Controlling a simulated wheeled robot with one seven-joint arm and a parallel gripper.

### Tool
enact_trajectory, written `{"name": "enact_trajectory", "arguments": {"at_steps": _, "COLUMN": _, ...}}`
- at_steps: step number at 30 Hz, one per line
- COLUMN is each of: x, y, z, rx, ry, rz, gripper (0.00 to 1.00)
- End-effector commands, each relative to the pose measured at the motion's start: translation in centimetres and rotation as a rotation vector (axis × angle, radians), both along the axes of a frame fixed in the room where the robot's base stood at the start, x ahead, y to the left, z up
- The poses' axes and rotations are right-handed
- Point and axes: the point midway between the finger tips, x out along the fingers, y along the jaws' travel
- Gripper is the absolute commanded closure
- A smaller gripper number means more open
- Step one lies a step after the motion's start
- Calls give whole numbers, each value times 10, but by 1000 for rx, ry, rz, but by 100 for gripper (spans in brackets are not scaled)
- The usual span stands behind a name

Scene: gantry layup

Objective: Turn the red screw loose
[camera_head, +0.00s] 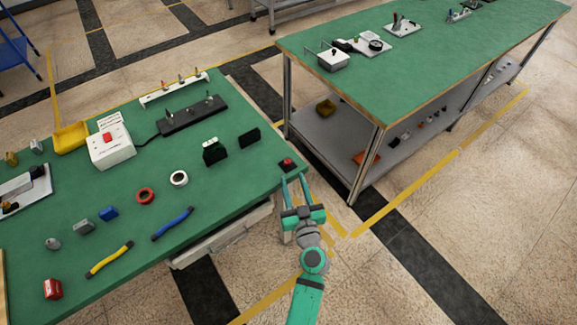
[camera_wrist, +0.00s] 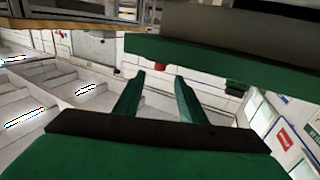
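A small red piece that looks like the red screw (camera_head: 287,161) sits on a dark block at the right corner of the near green table. In the wrist view a red spot, likely the same piece (camera_wrist: 158,67), shows beyond my fingertips and partly behind the table edge. My gripper (camera_head: 293,178) is just off that table corner, with its two teal fingers pointing at the dark block. The fingers are apart with nothing visible between them, as the wrist view also shows (camera_wrist: 160,77). Their exact height relative to the red piece is hard to tell.
The near green table (camera_head: 235,178) holds a white box with a red button (camera_head: 111,146), tape rolls, a black clip-like part (camera_head: 214,152) and tools. A second green-topped bench (camera_head: 420,70) with a lower shelf stands close on the right. Floor between them is open.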

Motion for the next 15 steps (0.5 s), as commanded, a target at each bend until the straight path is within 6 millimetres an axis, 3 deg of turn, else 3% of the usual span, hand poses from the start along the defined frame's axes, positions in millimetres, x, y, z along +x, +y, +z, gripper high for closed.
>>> {"name": "enact_trajectory", "arguments": {"at_steps": 6, "x": 38, "y": 9, "z": 0, "rx": -2, "ry": 0, "rz": 1, "gripper": 63}}
{"name": "enact_trajectory", "arguments": {"at_steps": 15, "x": 66, "y": 16, "z": 0, "rx": 0, "ry": 1, "rz": 0, "gripper": 63}}
